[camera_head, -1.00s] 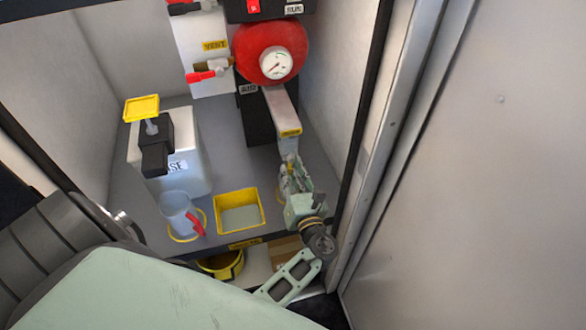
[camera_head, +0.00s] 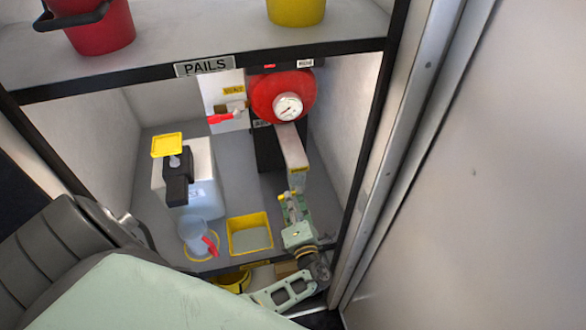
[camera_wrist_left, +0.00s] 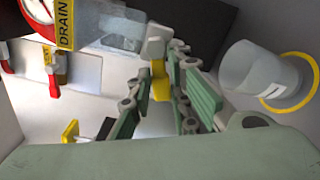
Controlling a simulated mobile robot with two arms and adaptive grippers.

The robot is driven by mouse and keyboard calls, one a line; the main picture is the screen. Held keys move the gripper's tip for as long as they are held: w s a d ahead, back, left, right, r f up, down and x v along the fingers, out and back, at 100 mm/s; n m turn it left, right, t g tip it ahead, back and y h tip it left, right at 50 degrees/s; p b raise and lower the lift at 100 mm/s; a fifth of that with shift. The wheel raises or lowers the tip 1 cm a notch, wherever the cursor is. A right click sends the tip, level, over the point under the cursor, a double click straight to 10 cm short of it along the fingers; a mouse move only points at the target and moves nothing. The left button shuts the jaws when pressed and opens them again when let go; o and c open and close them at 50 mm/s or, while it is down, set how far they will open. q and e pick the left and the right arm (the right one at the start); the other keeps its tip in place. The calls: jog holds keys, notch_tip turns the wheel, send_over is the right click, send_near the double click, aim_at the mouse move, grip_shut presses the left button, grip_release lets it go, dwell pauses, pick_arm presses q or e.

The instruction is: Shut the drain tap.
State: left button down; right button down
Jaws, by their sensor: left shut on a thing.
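The drain tap (camera_wrist_left: 159,80) shows in the left wrist view as a yellow lever below a pale block, between my left gripper's (camera_wrist_left: 160,100) green fingers. In the head view my left gripper (camera_head: 291,208) reaches up from the lower right to just below the end of the grey outlet arm (camera_head: 291,148) with its yellow label. It is shut on the tap's lever. The fingers hide most of the tap in the head view, and I cannot read the lever's exact angle. A yellow DRAIN label (camera_wrist_left: 65,25) is at the upper left of the wrist view. My right gripper is not in view.
A clear cup (camera_wrist_left: 258,72) stands on a yellow ring beside my fingers. A yellow tray (camera_head: 249,234), a jug with a red handle (camera_head: 194,236) and a white pump canister (camera_head: 203,180) stand left of the gripper. The cabinet's right post (camera_head: 372,130) is close by.

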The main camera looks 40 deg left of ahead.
pick_arm(q)
jog(key=shift+a+r+m+p, duration=0.1)
jog(key=shift+r+m+p, duration=0.3)
jog(key=shift+m+p, duration=0.55)
jog(key=shift+a+r+m+p, duration=0.1)
jog(key=shift+r+m+p, duration=0.4)
jog(key=shift+m, duration=0.75)
jog(key=shift+f, duration=0.1)
jog(key=c, duration=1.7)
grip_release()
jog(key=shift+o, duration=0.3)
jog(key=shift+f, duration=0.1)
jog(key=shift+s+d, duration=0.1)
jog(key=shift+d, duration=0.05)
jog(key=v, duration=1.1)
jog(key=shift+s+d, duration=0.3)
